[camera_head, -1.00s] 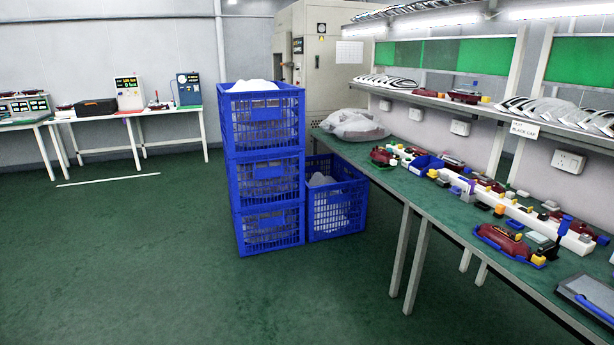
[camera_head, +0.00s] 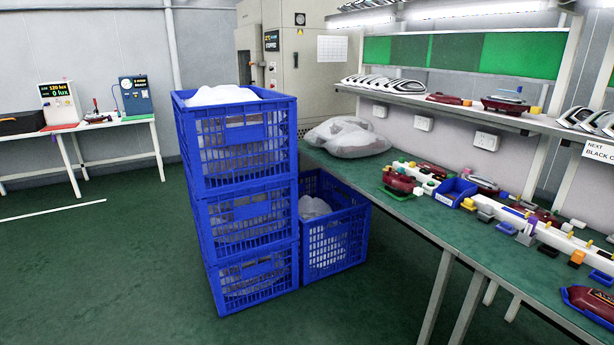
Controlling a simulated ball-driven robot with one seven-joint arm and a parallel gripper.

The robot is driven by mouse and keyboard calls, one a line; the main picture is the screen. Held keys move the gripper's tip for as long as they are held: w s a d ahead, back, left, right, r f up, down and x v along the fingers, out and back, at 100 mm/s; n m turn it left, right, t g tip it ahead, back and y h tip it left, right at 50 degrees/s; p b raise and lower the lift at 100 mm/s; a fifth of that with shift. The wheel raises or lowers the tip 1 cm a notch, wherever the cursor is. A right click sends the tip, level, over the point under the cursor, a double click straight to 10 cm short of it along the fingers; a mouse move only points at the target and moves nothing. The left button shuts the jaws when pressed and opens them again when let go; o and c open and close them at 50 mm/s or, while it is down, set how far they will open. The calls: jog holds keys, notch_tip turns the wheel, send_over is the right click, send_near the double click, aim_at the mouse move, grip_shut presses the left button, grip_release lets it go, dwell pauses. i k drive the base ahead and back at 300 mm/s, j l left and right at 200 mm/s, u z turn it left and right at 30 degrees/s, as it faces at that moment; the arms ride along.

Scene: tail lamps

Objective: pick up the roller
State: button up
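I cannot pick out a roller for certain among the small parts on the green-topped workbench (camera_head: 408,209) on the right. Dark red tail lamps lie along it, one on a green base (camera_head: 399,184) near the far end and one in a blue tray (camera_head: 590,302) at the right edge. A small blue bin (camera_head: 455,193) stands between the parts. My gripper is not in view.
Stacked blue crates (camera_head: 243,205) stand left of the bench, with another blue crate (camera_head: 336,228) between them and the bench. A wrapped bundle (camera_head: 346,136) lies on the bench's far end. The green floor (camera_head: 130,265) at left is clear.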

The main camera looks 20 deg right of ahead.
aim_at(486, 213)
jog(key=i+z, duration=0.1)
jog(key=i, duration=0.75)
jog(key=i+j+z, duration=0.15)
jog(key=i, duration=0.7)
